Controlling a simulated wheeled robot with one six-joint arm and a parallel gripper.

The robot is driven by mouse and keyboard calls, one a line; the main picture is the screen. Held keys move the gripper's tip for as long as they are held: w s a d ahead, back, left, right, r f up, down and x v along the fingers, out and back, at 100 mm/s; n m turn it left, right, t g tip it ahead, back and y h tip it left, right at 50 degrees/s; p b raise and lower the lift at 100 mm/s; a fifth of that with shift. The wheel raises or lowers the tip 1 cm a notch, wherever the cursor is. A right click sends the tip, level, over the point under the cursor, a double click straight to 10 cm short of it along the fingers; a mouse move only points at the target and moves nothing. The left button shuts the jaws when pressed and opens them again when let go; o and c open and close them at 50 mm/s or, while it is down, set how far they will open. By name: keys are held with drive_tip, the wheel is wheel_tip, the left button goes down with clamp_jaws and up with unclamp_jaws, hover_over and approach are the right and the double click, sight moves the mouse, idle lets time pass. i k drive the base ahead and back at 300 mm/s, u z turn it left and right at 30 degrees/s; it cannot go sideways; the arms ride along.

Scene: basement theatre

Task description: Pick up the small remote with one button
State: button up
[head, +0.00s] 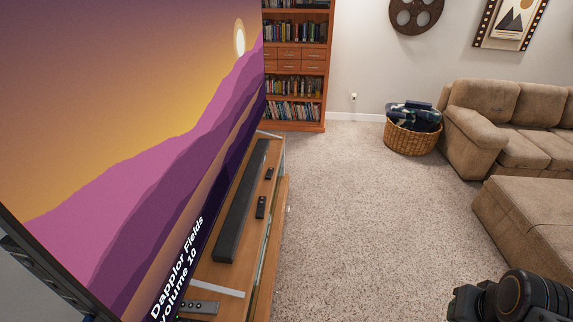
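Two dark remotes lie on the wooden TV stand (206,273), to the right of a long black soundbar (240,205). The farther remote (269,173) looks smaller and shorter. The nearer remote (261,207) looks longer and shows some lighter marks. Both are too small in the picture to count their buttons. A black part of my arm shows at the bottom right corner, over the carpet and well apart from the stand. My gripper's fingers are not in view.
A large TV (130,130) stands over the left of the stand. A brown ottoman (530,215) and sofa (510,125) are on the right. A wicker basket (408,139) and bookshelf (297,60) stand at the back. The carpet (350,220) between is clear.

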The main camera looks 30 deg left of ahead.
sight(270, 174)
drive_tip(key=u, duration=0.1)
drive_tip(key=i, duration=2.1)
drive_tip(key=u, duration=1.35)
drive_tip(key=i, duration=1.1)
drive_tip(key=u, duration=1.35)
drive_tip(key=i, duration=0.35)
drive_tip(key=u, duration=0.25)
